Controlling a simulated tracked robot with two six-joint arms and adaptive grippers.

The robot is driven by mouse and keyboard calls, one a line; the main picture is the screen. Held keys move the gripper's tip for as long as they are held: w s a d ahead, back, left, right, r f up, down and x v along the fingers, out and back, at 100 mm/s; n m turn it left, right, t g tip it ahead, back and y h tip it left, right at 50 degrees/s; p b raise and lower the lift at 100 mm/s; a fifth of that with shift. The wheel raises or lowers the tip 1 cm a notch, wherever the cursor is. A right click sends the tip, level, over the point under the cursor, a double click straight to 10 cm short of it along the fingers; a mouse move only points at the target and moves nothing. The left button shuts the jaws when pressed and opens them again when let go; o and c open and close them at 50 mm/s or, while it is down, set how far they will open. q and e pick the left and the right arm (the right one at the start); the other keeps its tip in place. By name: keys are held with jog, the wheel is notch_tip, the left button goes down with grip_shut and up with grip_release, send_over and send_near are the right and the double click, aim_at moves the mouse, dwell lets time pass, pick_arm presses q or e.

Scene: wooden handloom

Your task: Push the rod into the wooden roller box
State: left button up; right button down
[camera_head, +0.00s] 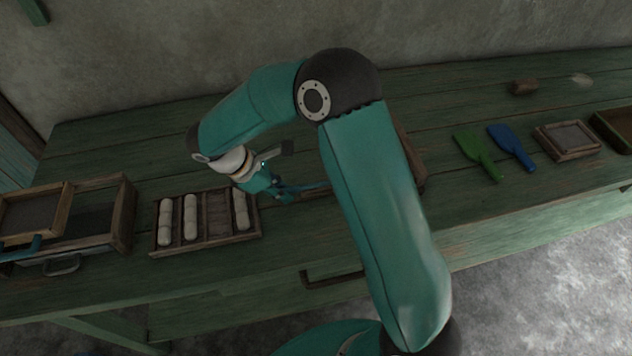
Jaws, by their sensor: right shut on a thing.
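My right gripper (283,192) points down just right of the wooden roller box (154,246), above the green bench. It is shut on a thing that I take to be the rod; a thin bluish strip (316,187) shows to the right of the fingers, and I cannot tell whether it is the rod. The roller box is a shallow tray with narrow slots. Pale rolls lie in its two left slots and its far-right slot; the slot between (219,226) looks empty. My left gripper is not clearly in view.
A wooden frame box (122,215) stands at the left with a bluish piece at its front. A green paddle (478,155), a blue paddle (511,147) and a small wooden tray (567,140) lie at the right. My right arm hides the middle of the bench.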

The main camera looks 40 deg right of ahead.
jog(key=s+d, duration=0.2)
jog(key=d, duration=0.1)
jog(key=s+d, duration=0.1)
jog(key=d, duration=0.2)
jog(key=s+d+b, duration=0.1)
jog(key=s+d, duration=0.1)
jog(key=d, duration=0.1)
jog(key=shift+s+d+r, duration=0.1)
jog(key=shift+s+d, duration=0.2)
jog(key=shift+d, duration=0.1)
jog(key=c, duration=1)
grip_release()
jog(key=shift+a, duration=0.1)
jog(key=p+v, duration=0.5)
jog(key=v, duration=0.1)
jog(key=shift+s+r, duration=0.1)
jog(key=shift+a+r, duration=0.2)
jog(key=shift+r, duration=0.1)
jog(key=shift+f, duration=0.1)
